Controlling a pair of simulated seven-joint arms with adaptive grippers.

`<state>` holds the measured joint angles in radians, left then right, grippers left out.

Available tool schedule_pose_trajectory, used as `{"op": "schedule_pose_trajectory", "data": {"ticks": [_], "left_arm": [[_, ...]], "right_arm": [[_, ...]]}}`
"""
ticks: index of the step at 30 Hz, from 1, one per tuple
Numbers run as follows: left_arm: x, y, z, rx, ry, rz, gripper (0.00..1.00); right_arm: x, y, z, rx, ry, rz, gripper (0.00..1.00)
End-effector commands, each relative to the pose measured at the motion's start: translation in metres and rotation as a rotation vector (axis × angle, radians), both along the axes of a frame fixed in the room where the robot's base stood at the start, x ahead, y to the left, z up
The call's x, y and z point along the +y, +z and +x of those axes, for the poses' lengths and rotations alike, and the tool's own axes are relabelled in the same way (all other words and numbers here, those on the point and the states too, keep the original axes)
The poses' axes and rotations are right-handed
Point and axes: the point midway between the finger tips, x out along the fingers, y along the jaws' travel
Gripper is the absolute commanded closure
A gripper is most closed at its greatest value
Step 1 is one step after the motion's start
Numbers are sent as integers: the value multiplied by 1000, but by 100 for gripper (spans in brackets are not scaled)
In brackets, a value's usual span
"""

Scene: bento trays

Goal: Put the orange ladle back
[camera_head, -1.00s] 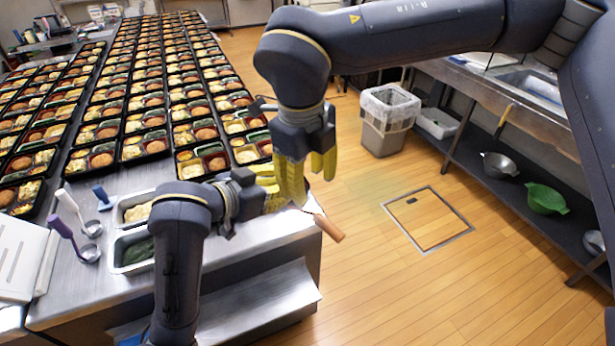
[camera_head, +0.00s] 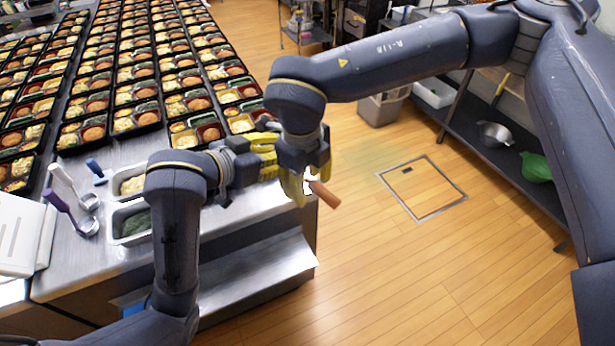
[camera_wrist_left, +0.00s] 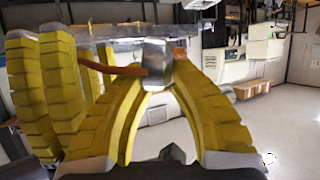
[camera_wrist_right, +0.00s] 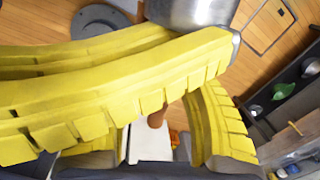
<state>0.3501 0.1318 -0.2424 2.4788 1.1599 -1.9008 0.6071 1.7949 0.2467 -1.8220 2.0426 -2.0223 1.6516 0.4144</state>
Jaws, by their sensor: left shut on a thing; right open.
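The orange ladle's handle (camera_head: 325,193) sticks out past the table's front right corner, pointing down to the right. My left gripper (camera_head: 266,152) is shut on the ladle, its yellow fingers partly hidden behind the right gripper. In the left wrist view, a metal part of the ladle (camera_wrist_left: 157,65) shows between the fingertips. My right gripper (camera_head: 302,188) is open, with its yellow fingers beside the ladle's handle; I cannot tell if they touch it. The right wrist view shows a shiny metal bowl (camera_wrist_right: 190,10) close to its fingertips.
A purple-handled ladle (camera_head: 62,208) and a white-handled ladle (camera_head: 66,183) lie on the left of the table. Metal food pans (camera_head: 130,222) and a small blue utensil (camera_head: 96,170) are beside them. Rows of filled bento trays (camera_head: 135,118) cover the back. Open floor lies right.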

Motion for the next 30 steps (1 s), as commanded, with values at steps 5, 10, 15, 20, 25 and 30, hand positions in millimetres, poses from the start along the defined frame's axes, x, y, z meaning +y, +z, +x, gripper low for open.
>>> {"op": "schedule_pose_trajectory", "data": {"ticks": [5,10,15,20,25,30], "left_arm": [[0,0,0,-1,0,-1,100],[0,0,0,-1,0,-1,100],[0,0,0,-1,0,-1,100],[0,0,0,-1,0,-1,100],[0,0,0,0,0,0,100],[0,0,0,0,0,0,68]], "right_arm": [[0,-1,0,0,0,0,53],[0,-1,0,0,0,0,55],[0,-1,0,0,1,0,75],[0,-1,0,0,1,0,93],[0,-1,0,0,1,0,100],[0,0,0,-1,1,1,100]]}}
